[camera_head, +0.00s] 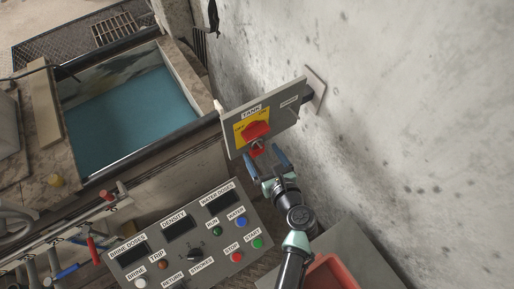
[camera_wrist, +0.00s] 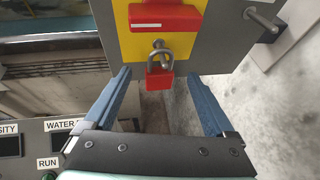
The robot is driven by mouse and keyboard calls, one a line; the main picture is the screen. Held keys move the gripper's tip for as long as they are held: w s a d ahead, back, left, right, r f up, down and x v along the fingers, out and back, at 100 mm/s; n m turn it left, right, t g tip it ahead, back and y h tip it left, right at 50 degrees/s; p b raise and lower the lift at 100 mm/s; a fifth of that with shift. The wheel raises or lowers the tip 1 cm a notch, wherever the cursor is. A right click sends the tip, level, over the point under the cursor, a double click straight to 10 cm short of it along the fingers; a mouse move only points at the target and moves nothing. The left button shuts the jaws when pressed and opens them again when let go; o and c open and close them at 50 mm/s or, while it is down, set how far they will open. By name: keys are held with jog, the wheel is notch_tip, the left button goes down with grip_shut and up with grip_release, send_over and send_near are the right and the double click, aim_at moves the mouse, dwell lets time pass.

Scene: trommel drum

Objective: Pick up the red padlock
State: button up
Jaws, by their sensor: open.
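The red padlock (camera_wrist: 159,80) hangs by its grey shackle from a metal peg on the yellow plate, just below the red rotary switch handle (camera_wrist: 165,18). In the head view the padlock (camera_head: 257,149) is small, under the red switch on the grey tank panel (camera_head: 287,119). My gripper (camera_head: 265,163) is in front of the lower part of the panel. In the wrist view its two blue fingers (camera_wrist: 163,75) are spread wide, one on each side of the padlock with clear gaps. Nothing is between them in contact; the padlock is free of the fingers.
A control console (camera_head: 187,236) with buttons and displays stands below and left of my arm. A tank of blue-green water (camera_head: 130,112) is at upper left. A concrete wall (camera_head: 400,110) rises close on the right. A red bin (camera_head: 335,272) sits at the bottom.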

jog(key=shift+x, duration=1)
grip_shut()
